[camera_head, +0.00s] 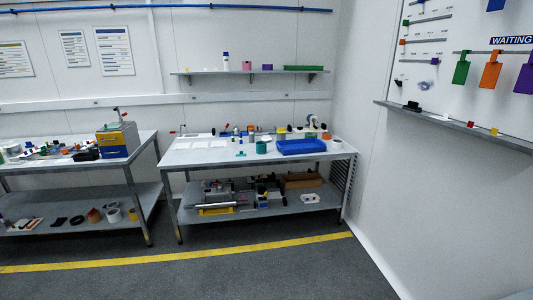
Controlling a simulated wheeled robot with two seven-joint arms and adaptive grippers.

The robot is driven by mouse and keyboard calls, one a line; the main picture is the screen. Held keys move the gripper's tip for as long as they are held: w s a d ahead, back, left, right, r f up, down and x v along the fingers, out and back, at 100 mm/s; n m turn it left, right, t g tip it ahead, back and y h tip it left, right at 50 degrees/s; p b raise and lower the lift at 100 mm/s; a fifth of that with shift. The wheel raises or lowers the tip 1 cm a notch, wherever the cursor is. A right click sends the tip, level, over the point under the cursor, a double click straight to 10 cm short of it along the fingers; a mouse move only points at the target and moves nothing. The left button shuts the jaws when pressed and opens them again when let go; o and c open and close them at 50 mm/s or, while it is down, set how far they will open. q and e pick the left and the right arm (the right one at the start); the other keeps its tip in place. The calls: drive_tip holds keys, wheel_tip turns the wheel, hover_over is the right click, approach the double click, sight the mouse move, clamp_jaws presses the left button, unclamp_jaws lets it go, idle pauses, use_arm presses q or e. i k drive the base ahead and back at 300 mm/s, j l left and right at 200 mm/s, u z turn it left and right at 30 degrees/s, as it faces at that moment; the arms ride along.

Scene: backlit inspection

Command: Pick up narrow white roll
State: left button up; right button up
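A small white roll-like ring (113,214) lies on the lower shelf of the left bench, toward its right end, beside a yellow item. Another white round item (312,119) stands at the back right of the right bench top. Both are far off and small, and I cannot tell which one is the narrow white roll. Neither of my grippers shows in the head view.
The left bench (150,140) and right bench (341,153) stand along the back wall, each with a cluttered lower shelf. A blue tray (300,147) sits on the right bench. A wall ledge (480,127) juts out at right. The grey floor (250,275) ahead is clear.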

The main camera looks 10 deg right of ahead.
sight(337, 144)
drive_tip(key=i+z, duration=0.1)
drive_tip(key=i, duration=0.7)
drive_tip(key=i+j+z, duration=0.1)
drive_tip(key=i+z, duration=0.2)
drive_tip(key=i, duration=0.5)
drive_tip(key=i+z, duration=0.45)
drive_tip(key=i, duration=0.45)
drive_tip(key=i+l+z, duration=0.1)
drive_tip(key=i+l, duration=1)
drive_tip(key=l, duration=0.15)
drive_tip(key=l+z, duration=0.05)
